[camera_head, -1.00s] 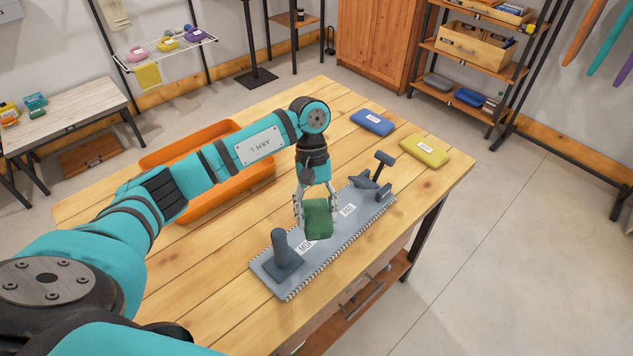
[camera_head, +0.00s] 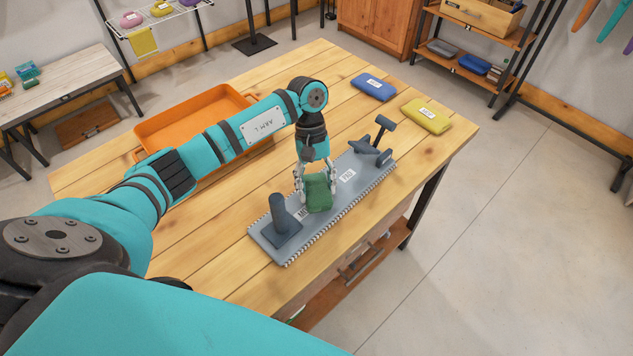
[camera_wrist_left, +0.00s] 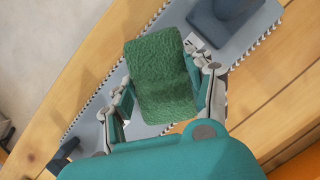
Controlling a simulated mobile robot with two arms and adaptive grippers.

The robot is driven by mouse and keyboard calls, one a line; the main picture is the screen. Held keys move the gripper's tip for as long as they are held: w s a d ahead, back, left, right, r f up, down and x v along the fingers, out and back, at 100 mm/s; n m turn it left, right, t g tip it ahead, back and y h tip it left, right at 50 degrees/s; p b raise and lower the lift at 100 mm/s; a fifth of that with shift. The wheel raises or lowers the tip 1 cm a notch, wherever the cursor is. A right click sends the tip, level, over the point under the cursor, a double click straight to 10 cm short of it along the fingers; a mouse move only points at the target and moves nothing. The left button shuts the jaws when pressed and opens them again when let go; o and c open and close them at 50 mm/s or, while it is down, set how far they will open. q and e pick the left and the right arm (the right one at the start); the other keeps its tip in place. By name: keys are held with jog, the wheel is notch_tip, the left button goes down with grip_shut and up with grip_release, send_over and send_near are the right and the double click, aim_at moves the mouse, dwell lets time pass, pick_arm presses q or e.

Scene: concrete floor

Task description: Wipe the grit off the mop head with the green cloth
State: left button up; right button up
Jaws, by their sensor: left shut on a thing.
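The mop head is a long grey plate (camera_head: 335,209) with a fringed edge, lying flat on the wooden table. It has a dark upright post (camera_head: 281,222) near one end and a dark clamp-like fitting (camera_head: 370,152) near the other. My left gripper (camera_head: 317,188) is shut on the folded green cloth (camera_head: 319,196) over the middle of the plate. In the left wrist view the green cloth (camera_wrist_left: 162,78) sits between both fingers and hides part of the plate (camera_wrist_left: 232,48). I cannot tell whether the cloth touches the plate. No grit can be made out. My right gripper is not in view.
An orange tray (camera_head: 190,113) lies on the table behind my left arm. A blue cloth (camera_head: 374,87) and a yellow cloth (camera_head: 426,116) lie at the far right of the table. The table's near left part is clear.

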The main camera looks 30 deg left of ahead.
aim_at(323, 178)
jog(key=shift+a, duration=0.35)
pick_arm(q)
jog(key=shift+f, duration=0.1)
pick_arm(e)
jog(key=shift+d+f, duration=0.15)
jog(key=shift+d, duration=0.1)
pick_arm(q)
jog(key=shift+f+b, duration=0.25)
jog(key=shift+b, duration=0.15)
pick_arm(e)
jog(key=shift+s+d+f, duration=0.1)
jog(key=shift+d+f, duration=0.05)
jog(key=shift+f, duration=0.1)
pick_arm(q)
jog(key=shift+f+b, duration=0.75)
jog(key=shift+b, duration=0.2)
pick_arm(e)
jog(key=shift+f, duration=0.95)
pick_arm(q)
jog(key=w+b, duration=0.2)
jog(key=b, duration=0.1)
jog(key=shift+w+d+f, duration=0.1)
jog(key=shift+w+d, duration=0.15)
jog(key=shift+d, duration=0.15)
jog(key=shift+w+d+r+b, duration=0.15)
jog(key=shift+w+r+b, duration=0.05)
jog(key=shift+w+b, duration=0.5)
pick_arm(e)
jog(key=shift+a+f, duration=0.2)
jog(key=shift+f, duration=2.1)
